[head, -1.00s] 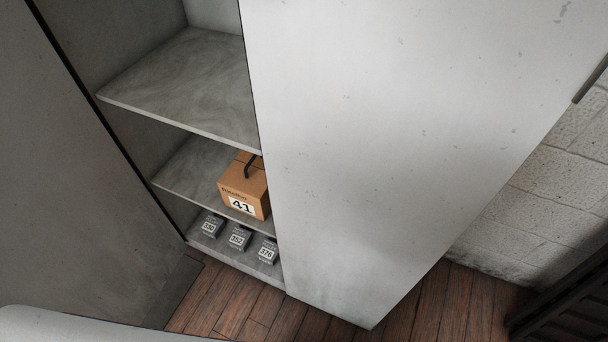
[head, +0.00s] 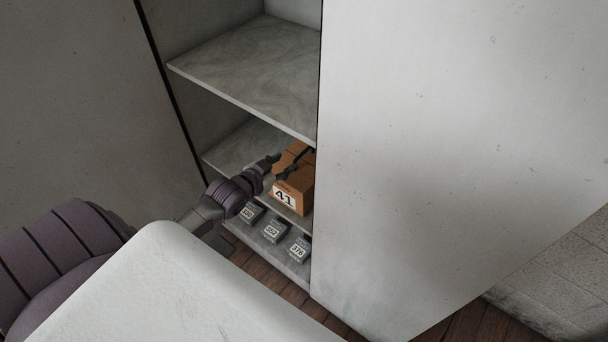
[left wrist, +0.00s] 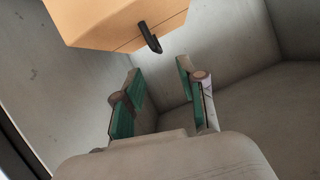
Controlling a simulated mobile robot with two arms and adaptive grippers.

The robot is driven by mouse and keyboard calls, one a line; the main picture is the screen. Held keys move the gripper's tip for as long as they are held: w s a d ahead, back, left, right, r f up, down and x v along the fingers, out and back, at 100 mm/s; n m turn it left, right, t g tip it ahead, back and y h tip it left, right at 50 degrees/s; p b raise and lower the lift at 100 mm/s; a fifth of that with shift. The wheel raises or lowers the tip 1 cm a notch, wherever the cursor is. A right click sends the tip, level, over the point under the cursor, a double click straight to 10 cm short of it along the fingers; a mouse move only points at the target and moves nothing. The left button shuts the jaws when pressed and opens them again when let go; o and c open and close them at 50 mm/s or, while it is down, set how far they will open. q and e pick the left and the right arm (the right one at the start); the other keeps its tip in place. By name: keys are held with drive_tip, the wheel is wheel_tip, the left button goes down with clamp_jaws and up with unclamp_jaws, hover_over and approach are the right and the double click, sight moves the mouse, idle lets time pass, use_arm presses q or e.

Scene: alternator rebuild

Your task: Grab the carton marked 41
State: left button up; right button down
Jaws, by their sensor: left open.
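The orange-brown carton marked 41 (head: 284,197) stands on the middle shelf of the cabinet, label facing out, with a dark handle on top. My left gripper (head: 278,167) is open at the carton's upper left, close to its top, and covers part of it. In the left wrist view the carton (left wrist: 115,22) fills the upper left with its dark handle (left wrist: 150,38) hanging into view. There, the open green-padded fingers of my left gripper (left wrist: 160,72) have nothing between them, and the handle lies just beyond their tips. My right gripper is not in view.
Small grey boxes (head: 275,230) with number labels stand on the bottom shelf below the carton. The upper shelf (head: 245,65) is empty above it. A large pale door or panel (head: 420,150) stands close to the carton's right. The shelf left of the carton is bare.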

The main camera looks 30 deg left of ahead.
sight(302, 153)
use_arm(q)
drive_tip(key=x, duration=0.4)
drive_tip(key=shift+w+f, duration=0.1)
drive_tip(key=shift+w, duration=0.05)
drive_tip(key=x, duration=0.3)
drive_tip(key=b+x, duration=0.1)
drive_tip(key=x, duration=0.1)
drive_tip(key=shift+w+d+f, duration=0.1)
drive_tip(key=shift+w+d, duration=0.15)
drive_tip(key=shift+w, duration=0.1)
clamp_jaws()
drive_tip(key=shift+w+r, duration=0.1)
drive_tip(key=shift+r, duration=0.2)
